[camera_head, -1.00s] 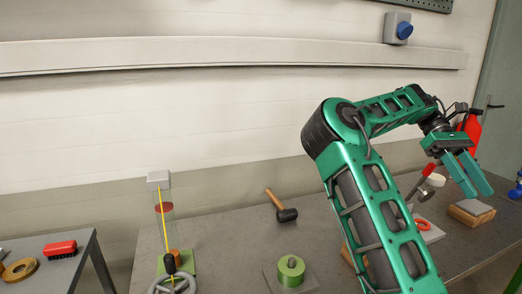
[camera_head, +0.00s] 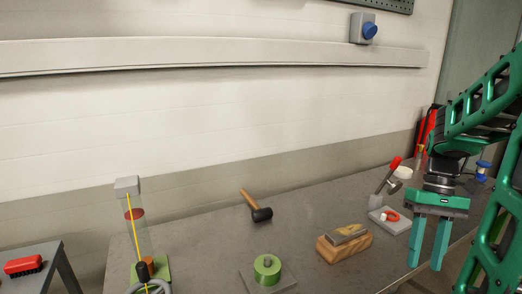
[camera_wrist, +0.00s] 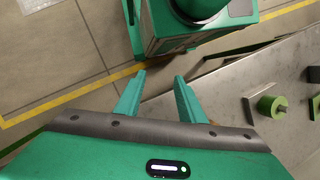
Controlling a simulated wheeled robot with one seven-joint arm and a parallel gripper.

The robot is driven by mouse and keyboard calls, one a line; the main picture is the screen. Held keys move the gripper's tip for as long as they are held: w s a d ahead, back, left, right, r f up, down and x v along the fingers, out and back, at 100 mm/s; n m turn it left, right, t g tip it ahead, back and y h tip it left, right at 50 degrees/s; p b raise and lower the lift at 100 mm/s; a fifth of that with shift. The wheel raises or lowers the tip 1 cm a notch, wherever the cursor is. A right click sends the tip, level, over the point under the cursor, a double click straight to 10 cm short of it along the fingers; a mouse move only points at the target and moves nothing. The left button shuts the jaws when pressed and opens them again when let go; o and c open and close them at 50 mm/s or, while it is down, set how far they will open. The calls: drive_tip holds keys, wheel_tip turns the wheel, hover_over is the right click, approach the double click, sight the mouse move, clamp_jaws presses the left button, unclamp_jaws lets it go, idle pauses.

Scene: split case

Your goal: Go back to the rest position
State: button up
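My gripper (camera_head: 428,250) is at the right of the head view, pointing down near the front right edge of the grey workbench (camera_head: 205,240). Its two green fingers are apart with nothing between them. In the wrist view my gripper (camera_wrist: 158,88) also shows open and empty, with floor and part of my own green body beyond the fingers. My arm comes down from the right edge of the head view.
On the bench are a mallet (camera_head: 261,213), a green cylinder on a plate (camera_head: 267,267), a wooden block (camera_head: 344,243) and a red-handled tool (camera_head: 392,166). A glass tube stand (camera_head: 138,235) is at the left. A side table (camera_head: 60,262) holds a red brush (camera_head: 23,265).

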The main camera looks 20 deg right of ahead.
drive_tip(key=s+a+f+m+t+h, duration=0.1)
drive_tip(key=s+a+m+t+h, duration=0.1)
drive_tip(key=s+a, duration=0.3)
drive_tip(key=a+t, duration=0.1)
drive_tip(key=a, duration=0.2)
drive_tip(key=shift+s+m+h, duration=0.15)
drive_tip(key=shift+m+h, duration=0.15)
drive_tip(key=shift+f, duration=0.1)
drive_tip(key=shift+w+f, duration=0.25)
drive_tip(key=shift+w, duration=0.35)
drive_tip(key=shift+d, duration=0.1)
